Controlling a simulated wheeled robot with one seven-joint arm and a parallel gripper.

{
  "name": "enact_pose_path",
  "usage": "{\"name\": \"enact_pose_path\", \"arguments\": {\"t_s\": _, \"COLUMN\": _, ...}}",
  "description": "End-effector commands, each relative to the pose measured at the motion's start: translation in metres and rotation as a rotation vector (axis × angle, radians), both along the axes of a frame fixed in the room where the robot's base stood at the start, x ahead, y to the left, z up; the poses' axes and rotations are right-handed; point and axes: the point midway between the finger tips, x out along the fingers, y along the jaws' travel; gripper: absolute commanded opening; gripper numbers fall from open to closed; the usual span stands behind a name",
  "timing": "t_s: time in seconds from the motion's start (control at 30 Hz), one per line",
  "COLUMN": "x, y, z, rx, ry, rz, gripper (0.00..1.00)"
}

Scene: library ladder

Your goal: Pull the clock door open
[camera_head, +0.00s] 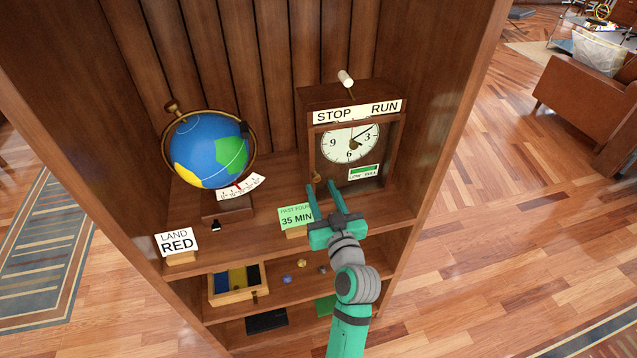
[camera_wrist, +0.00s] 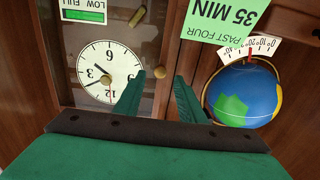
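The wooden clock (camera_head: 302,125) stands on the upper shelf at the right, with a white dial behind its framed door (camera_head: 399,150). The door looks shut. A small brass door knob (camera_head: 316,177) sits low on the door's left side. It also shows in the wrist view (camera_wrist: 160,72), where the picture is upside down. My gripper (camera_head: 323,187) is open, its green fingers pointing at the clock. In the wrist view the knob appears between the fingertips (camera_wrist: 159,79); I see no contact, and cannot tell the remaining depth gap.
A globe (camera_head: 211,150) stands at the left of the shelf. A green "35 MIN" card (camera_head: 296,217) stands close to my gripper's left. A white-tipped lever (camera_head: 346,78) tops the clock. A tray (camera_head: 258,292) and small balls lie on the shelf below.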

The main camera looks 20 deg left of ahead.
Motion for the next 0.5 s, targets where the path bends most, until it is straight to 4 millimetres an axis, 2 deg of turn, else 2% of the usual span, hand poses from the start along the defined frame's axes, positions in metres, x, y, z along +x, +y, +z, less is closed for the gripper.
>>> {"name": "enact_pose_path", "arguments": {"t_s": 0.2, "x": 0.023, "y": 0.016, "z": 0.0, "rx": 0.0, "ry": -0.001, "rz": 0.0, "gripper": 0.36}}
{"name": "enact_pose_path", "arguments": {"t_s": 0.5, "x": 0.031, "y": 0.021, "z": 0.0, "rx": -0.001, "ry": 0.0, "rz": -0.001, "gripper": 0.36}}
